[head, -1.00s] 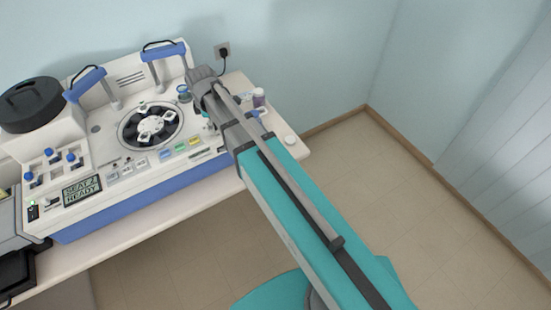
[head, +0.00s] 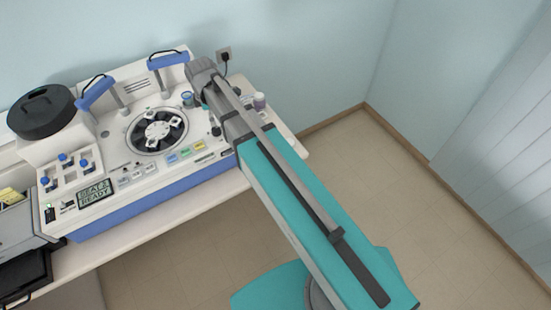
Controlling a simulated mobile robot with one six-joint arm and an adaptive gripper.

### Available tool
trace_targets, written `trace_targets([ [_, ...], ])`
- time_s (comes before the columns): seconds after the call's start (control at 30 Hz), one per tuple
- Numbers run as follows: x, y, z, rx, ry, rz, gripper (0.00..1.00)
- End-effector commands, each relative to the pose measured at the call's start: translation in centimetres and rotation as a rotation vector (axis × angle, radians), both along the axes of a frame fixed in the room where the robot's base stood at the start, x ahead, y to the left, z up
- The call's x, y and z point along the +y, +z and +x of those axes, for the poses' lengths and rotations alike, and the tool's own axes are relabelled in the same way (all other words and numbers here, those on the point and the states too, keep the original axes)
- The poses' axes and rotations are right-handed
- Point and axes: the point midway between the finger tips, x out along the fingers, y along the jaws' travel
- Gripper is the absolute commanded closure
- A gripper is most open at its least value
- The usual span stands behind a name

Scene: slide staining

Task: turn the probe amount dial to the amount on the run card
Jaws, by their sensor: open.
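The staining machine (head: 105,138) is a white and blue unit on the bench. I cannot pick out the probe amount dial or the run card; the dial may be behind my arm or too small to tell. My arm reaches across the machine's right end, and its grey wrist is above the back right corner. My gripper (head: 215,129) shows only as a small dark part beside the forearm, over the machine's right side. It is open, with nothing seen in it. Most of it is hidden by the arm.
A round slotted carousel (head: 157,132) is in the machine's middle, with coloured labels in front. The display (head: 95,193) reads READY on its lower line. Blue-topped knobs and a black round lid (head: 41,111) are at left. A small bottle (head: 259,101) stands right of my arm.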

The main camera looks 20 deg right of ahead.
Motion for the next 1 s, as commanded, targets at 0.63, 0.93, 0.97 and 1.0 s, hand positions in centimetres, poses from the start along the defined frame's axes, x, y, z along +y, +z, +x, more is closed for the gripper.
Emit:
trace_targets([
  [0.63,0.0,5.4,-0.3,0.0,0.0,0.0,0.16],
  [0.93,-0.1,6.6,-0.4,0.0,-0.004,0.0,0.16],
  [0.97,-0.3,6.0,-0.5,0.001,-0.016,0.001,0.16],
  [1.0,-0.5,5.7,-0.7,0.001,-0.03,0.002,0.16],
])
